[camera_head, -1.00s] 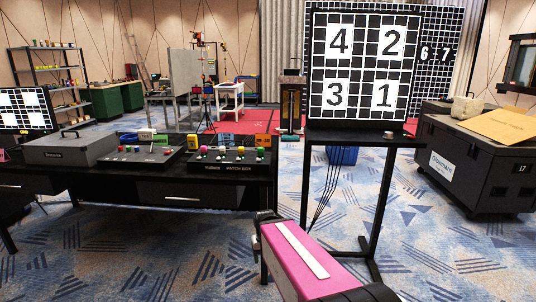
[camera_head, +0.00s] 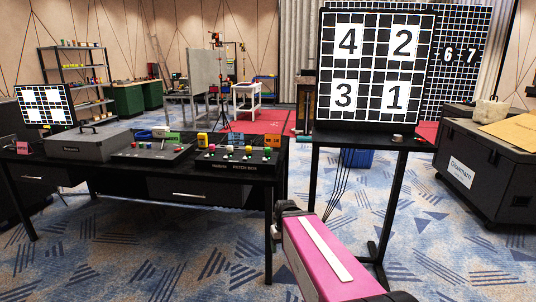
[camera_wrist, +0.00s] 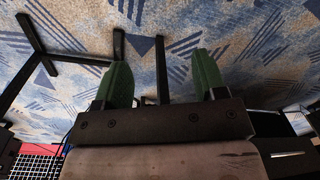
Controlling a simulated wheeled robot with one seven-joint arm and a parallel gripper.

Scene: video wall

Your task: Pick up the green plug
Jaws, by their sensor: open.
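A small green plug (camera_head: 267,154) appears to stand at the right end of the black patch box (camera_head: 232,166) on the dark desk in the head view. Red, yellow and white plugs stand to its left on the same box. My gripper (camera_wrist: 160,80) shows in the wrist view with its two green fingers wide apart and nothing between them. It points at the carpet, and no plug shows in that view. In the head view the jaws cannot be made out; my pink arm link is at the bottom right of centre.
The desk (camera_head: 130,172) also holds a grey case (camera_head: 79,146) and another control box (camera_head: 152,153). A stand with a numbered panel (camera_head: 375,70) is right of the desk. A large black case (camera_head: 486,170) is at far right. Open carpet lies in front of the desk.

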